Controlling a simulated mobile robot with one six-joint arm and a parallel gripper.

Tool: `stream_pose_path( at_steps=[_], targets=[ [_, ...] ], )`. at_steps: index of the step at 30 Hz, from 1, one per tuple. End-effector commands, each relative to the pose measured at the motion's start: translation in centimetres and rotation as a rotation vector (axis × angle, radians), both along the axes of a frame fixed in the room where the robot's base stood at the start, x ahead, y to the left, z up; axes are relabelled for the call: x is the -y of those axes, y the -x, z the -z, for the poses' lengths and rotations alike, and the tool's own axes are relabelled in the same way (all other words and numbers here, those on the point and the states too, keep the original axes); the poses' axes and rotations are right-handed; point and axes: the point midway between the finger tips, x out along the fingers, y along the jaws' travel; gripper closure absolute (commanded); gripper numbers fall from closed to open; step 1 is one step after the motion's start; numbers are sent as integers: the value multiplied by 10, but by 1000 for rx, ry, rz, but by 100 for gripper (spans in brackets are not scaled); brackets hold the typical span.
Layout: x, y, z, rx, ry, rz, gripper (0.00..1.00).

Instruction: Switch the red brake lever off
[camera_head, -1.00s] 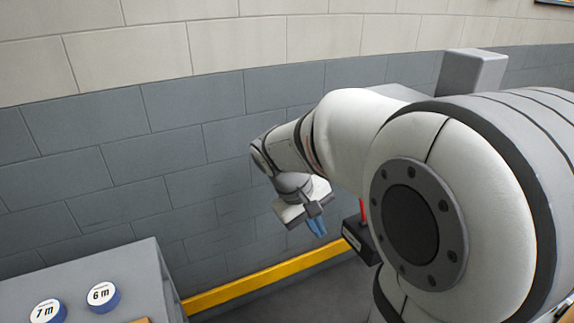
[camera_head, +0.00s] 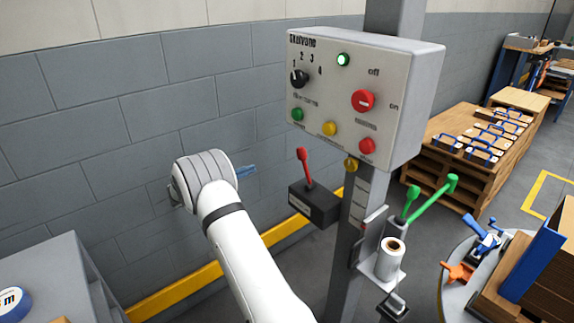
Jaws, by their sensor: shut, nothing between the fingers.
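The red brake lever (camera_head: 304,167) stands up, tilted slightly left, from a dark box (camera_head: 316,206) on the left side of a grey post. My gripper (camera_head: 248,171) shows as blue fingertips to the left of the lever, pointing right toward it. A clear gap shows between the fingertips and the lever. The fingers look closed and empty. My white arm hides the rest of the gripper.
A control panel (camera_head: 345,100) with a black dial, coloured buttons and a lit green lamp sits above right of the lever. A green lever (camera_head: 430,198) and a roll holder (camera_head: 385,266) stick out on the post's right. A grey block wall is behind.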

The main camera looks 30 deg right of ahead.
Motion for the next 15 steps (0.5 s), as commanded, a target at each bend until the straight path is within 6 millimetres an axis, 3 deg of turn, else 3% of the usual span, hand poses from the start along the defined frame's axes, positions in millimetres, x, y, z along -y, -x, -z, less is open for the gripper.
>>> stream_pose_path(
  at_steps=[15],
  targets=[
    [5, -2, 3, 0, 18, -4, 100]
  ],
)
